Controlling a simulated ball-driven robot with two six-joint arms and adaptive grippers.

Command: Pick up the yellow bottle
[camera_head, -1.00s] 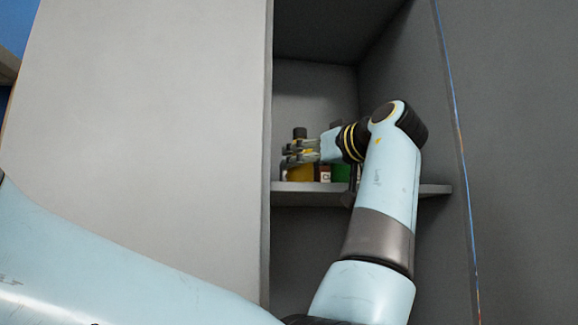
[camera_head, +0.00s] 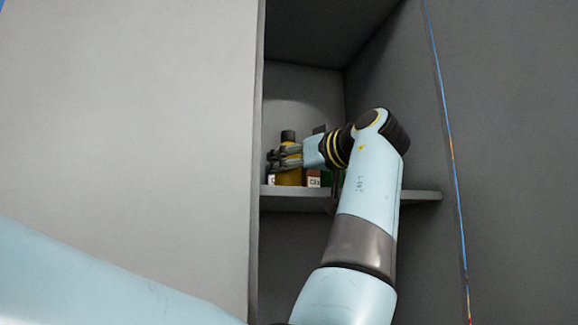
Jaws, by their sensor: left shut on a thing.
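The yellow bottle (camera_head: 289,177), with a dark cap, stands upright at the left end of the cabinet shelf. My left gripper (camera_head: 284,159) reaches in from the right and is shut on the bottle's upper body. Its fingers hide part of the bottle. The bottle's base is close to the shelf; I cannot tell whether it touches it. My right gripper is not in view.
The grey shelf (camera_head: 420,196) sits in an open cabinet. A brown item with a white label (camera_head: 314,180) stands just right of the bottle, and a green item (camera_head: 326,179) is partly hidden by my arm. A large pale panel (camera_head: 140,110) borders the opening at left.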

